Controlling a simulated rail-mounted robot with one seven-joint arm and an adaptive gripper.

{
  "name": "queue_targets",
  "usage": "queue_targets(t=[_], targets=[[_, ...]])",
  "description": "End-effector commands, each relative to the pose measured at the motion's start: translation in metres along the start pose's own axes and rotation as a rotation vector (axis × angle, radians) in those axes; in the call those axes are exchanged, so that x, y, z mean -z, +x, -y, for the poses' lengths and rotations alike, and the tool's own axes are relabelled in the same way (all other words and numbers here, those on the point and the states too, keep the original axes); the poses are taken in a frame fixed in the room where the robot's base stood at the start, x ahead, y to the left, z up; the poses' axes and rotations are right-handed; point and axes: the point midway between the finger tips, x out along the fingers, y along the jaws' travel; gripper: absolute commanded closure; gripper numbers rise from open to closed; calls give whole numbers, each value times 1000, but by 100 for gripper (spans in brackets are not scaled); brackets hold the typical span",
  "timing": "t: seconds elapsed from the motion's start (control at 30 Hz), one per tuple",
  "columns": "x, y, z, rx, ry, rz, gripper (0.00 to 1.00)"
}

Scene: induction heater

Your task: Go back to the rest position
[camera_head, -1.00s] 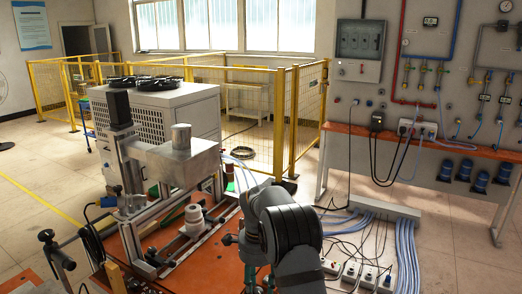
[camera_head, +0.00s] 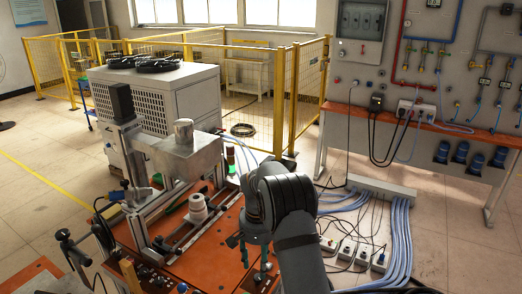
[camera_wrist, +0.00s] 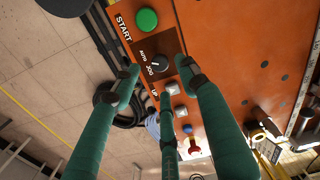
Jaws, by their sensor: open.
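My gripper (camera_head: 256,258) hangs at the end of my grey arm in the head view, above the right part of the orange machine table (camera_head: 218,240). Its teal fingers also show in the wrist view (camera_wrist: 160,84), spread apart with nothing between them. Past the fingertips, the wrist view shows an orange control panel (camera_wrist: 228,60) with a green START button (camera_wrist: 147,20), a black knob (camera_wrist: 159,63), pale buttons and a red button (camera_wrist: 190,145). I cannot tell the exact gap between fingertips and panel.
The induction heater's metal head (camera_head: 182,155) and frame stand left of my gripper. A white cabinet (camera_head: 172,95) and yellow fence (camera_head: 290,100) are behind. Power strips (camera_head: 350,250) and blue cables (camera_head: 402,235) lie on the floor at right. A wall panel (camera_head: 450,70) stands further right.

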Motion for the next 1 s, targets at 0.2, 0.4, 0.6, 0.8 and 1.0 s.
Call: queue_targets(t=[0.2, 0.4, 0.6, 0.8, 1.0], targets=[[0, -29, 0, 0, 1, -2, 57], [0, -38, 0, -1, 1, 0, 57], [0, -39, 0, -1, 1, 1, 57], [2, -37, -1, -1, 1, -6, 57], [16, -28, -7, -3, -1, -59, 57]])
